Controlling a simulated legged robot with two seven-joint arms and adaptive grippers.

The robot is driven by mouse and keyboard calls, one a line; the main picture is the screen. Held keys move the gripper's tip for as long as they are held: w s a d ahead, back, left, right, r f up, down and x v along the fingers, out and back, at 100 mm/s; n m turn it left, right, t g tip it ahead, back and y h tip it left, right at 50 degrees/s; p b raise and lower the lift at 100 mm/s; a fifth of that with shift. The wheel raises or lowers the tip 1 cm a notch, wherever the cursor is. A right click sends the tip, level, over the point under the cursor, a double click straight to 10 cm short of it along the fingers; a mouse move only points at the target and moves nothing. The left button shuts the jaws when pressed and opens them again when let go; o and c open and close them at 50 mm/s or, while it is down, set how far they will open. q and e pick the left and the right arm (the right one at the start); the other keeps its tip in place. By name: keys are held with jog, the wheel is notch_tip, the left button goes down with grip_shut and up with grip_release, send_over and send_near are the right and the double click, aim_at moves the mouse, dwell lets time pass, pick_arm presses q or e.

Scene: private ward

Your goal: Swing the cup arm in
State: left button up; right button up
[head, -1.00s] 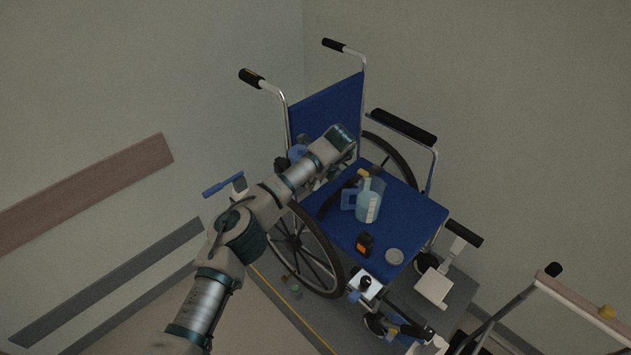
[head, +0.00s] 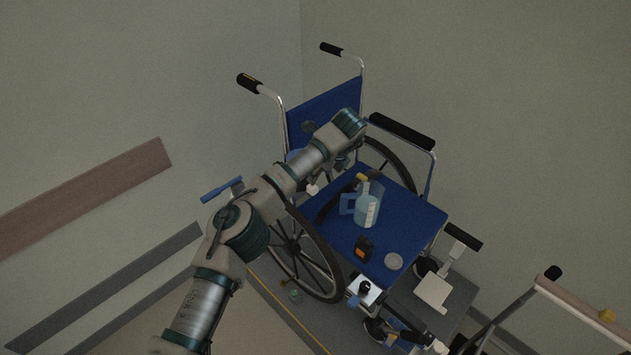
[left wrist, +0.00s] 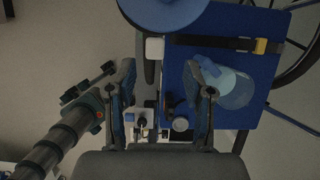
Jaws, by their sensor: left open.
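A blue round piece (left wrist: 165,12), which looks like the cup arm's holder, is at the top of the left wrist view, with a white block (left wrist: 154,48) just below it. In the head view a bit of blue (head: 293,156) shows behind my left forearm; most of it is hidden. My left gripper (left wrist: 163,72) is open, its fingers spread below the white block in the left wrist view. I see nothing gripped between them. My right gripper is not in view.
The wheelchair seat (head: 405,205) holds a clear blue jug (head: 366,208), a small black-and-orange item (head: 364,249) and a round pale lid (head: 393,262). A blue-handled lever (head: 221,190) is left of the wheel (head: 300,255). A walker-like frame (head: 575,295) stands at lower right.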

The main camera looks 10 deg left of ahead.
pick_arm(q)
jog(key=v, duration=0.4)
jog(key=shift+d+r, duration=0.2)
jog(key=shift+r, duration=0.15)
jog(key=shift+f, duration=0.1)
